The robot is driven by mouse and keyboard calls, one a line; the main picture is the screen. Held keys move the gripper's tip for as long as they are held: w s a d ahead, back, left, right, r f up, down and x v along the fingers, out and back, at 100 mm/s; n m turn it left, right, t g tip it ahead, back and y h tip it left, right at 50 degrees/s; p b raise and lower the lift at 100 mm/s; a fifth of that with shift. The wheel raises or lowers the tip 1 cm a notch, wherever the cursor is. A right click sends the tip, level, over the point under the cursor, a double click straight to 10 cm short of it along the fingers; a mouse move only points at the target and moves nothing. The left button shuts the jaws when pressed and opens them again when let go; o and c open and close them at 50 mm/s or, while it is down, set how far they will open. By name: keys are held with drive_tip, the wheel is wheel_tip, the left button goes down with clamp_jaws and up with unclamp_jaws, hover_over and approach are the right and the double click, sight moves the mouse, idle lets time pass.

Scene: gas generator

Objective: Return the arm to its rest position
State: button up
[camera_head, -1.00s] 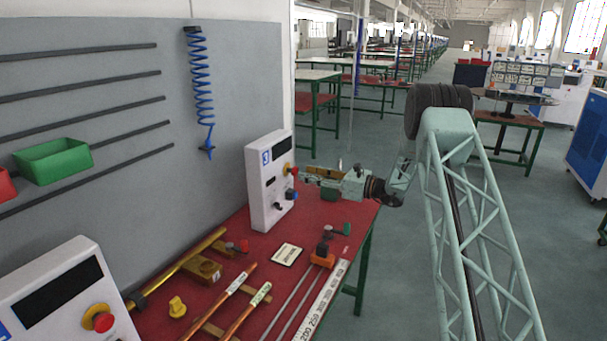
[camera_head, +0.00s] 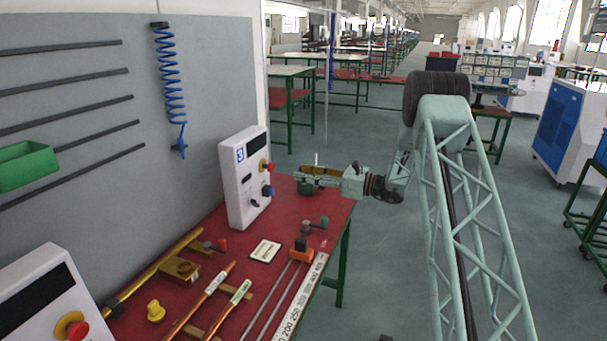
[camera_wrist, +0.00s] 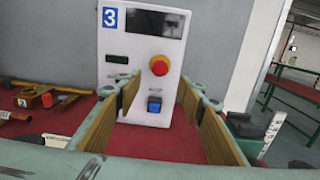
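My gripper (camera_head: 318,178) is at the far right end of the red workbench, beside the white control box marked 3 (camera_head: 243,180). In the wrist view my gripper (camera_wrist: 160,112) is open, its two wood-coloured pads wide apart with nothing between them. The control box (camera_wrist: 118,45) stands upright ahead of the pads, with a red button (camera_wrist: 159,65) and a blue switch (camera_wrist: 154,104) on its face. My arm reaches in from the right of the head view.
A second control box (camera_head: 45,298) stands at the lower left. A grey wall backs the bench.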

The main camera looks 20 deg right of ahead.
drive_tip(key=shift+a+r, duration=0.1)
drive_tip(key=s+a+r+n+g+h, duration=0.1)
drive_tip(key=s+a+r+n+g, duration=0.25)
drive_tip(key=s+a+r, duration=0.55)
drive_tip(key=s+a+r+n+g+h, duration=0.1)
drive_tip(key=s+a+r+n+g, duration=0.3)
drive_tip(key=s, duration=0.8)
drive_tip(key=s+a+r+n+g+h, duration=0.1)
drive_tip(key=s+a+r+n+g, duration=0.1)
drive_tip(key=s+a+r+n, duration=0.55)
drive_tip(key=s+r+n+h, duration=0.2)
drive_tip(key=s+n+h, duration=0.3)
drive_tip(key=s, duration=2.2)
drive_tip(key=s+d+f+n+t+h, duration=0.1)
drive_tip(key=s+d+n+h, duration=0.2)
drive_tip(key=s, duration=0.6)
drive_tip(key=s+d+n+t+h, duration=0.1)
drive_tip(key=s+d+n+h, duration=0.1)
drive_tip(key=s+d, duration=0.4)
drive_tip(key=shift+s+f+n+h, duration=0.4)
drive_tip(key=shift+s+h, duration=0.1)
drive_tip(key=shift+s, duration=1.55)
